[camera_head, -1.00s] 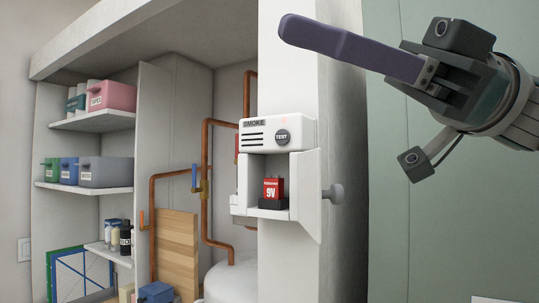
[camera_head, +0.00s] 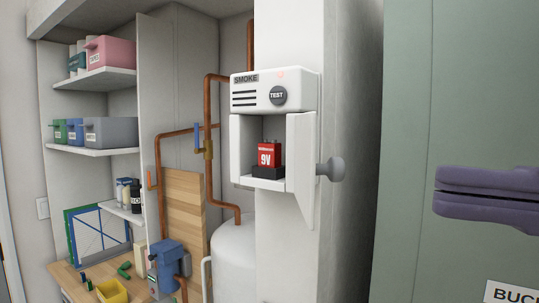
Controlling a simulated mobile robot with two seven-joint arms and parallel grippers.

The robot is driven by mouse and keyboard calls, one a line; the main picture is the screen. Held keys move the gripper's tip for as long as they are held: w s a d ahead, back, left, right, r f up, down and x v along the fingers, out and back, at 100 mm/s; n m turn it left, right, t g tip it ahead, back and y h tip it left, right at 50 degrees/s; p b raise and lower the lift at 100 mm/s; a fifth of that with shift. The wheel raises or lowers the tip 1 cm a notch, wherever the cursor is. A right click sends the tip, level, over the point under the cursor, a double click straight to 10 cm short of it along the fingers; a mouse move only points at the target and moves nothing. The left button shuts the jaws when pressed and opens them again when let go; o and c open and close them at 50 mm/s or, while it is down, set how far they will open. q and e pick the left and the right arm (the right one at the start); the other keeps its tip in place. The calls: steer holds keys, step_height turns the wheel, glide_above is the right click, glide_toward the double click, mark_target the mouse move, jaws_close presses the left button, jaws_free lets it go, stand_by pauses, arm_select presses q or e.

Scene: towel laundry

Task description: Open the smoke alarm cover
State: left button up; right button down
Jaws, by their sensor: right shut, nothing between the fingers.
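The white smoke alarm (camera_head: 300,90) is mounted on the white post, with a round dark TEST button (camera_head: 277,95) and a small red light on top. Its front bay is open and shows a red 9V battery (camera_head: 268,154) on a dark holder. A white panel (camera_head: 302,160) stands out at the right side of the bay, seemingly the swung cover, with a narrower panel at the left. My right gripper (camera_head: 440,192) is at the right edge, purple fingers pointing left, shut and empty. It is well apart from the alarm. My left gripper is out of view.
A grey round knob (camera_head: 332,169) sticks out just right of the alarm. Copper pipes (camera_head: 209,110) and a white tank (camera_head: 234,256) stand left of the post. Shelves with bins (camera_head: 110,132) are at the far left. A green panel (camera_head: 450,90) is behind my gripper.

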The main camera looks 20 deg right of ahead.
mark_target(334, 166)
steer(key=x, duration=0.2)
steer(key=p+x, duration=0.1)
steer(key=x, duration=0.5)
steer(key=shift+r+p, duration=0.35)
steer(key=shift+r, duration=0.05)
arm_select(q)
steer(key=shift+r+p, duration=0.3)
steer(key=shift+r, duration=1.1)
arm_select(e)
steer(key=shift+w+d+f, duration=0.2)
steer(key=shift+w+d, duration=0.1)
steer(key=shift+d, duration=0.3)
steer(key=shift+w+d+f, duration=0.15)
steer(key=shift+w+d, duration=0.15)
steer(key=shift+d, duration=0.3)
steer(key=shift+w+d+f, duration=0.2)
steer(key=shift+w+d, duration=0.1)
steer(key=shift+d, duration=0.25)
